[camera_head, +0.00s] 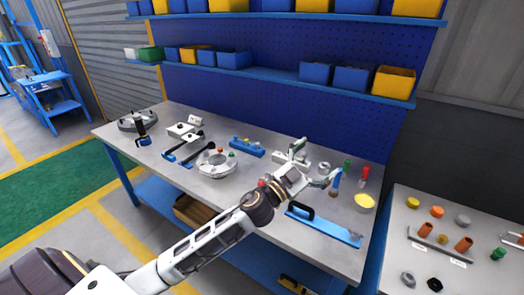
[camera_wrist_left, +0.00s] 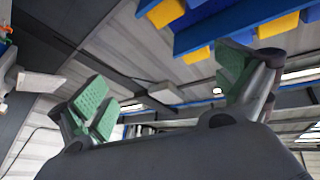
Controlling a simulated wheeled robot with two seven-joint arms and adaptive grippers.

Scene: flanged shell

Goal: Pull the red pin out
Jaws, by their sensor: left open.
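A ring-shaped pale flanged shell (camera_head: 216,168) lies on the workbench, left of my left forearm. My left gripper (camera_head: 314,168) is open above the right part of the bench, well to the right of the shell. The left wrist view shows its green-padded fingers spread (camera_wrist_left: 168,92) with nothing between them. The shell and pins are not visible there. My right gripper is not in view.
Blue shelves with bins (camera_head: 395,82) rise behind. A second table (camera_head: 450,275) stands right.

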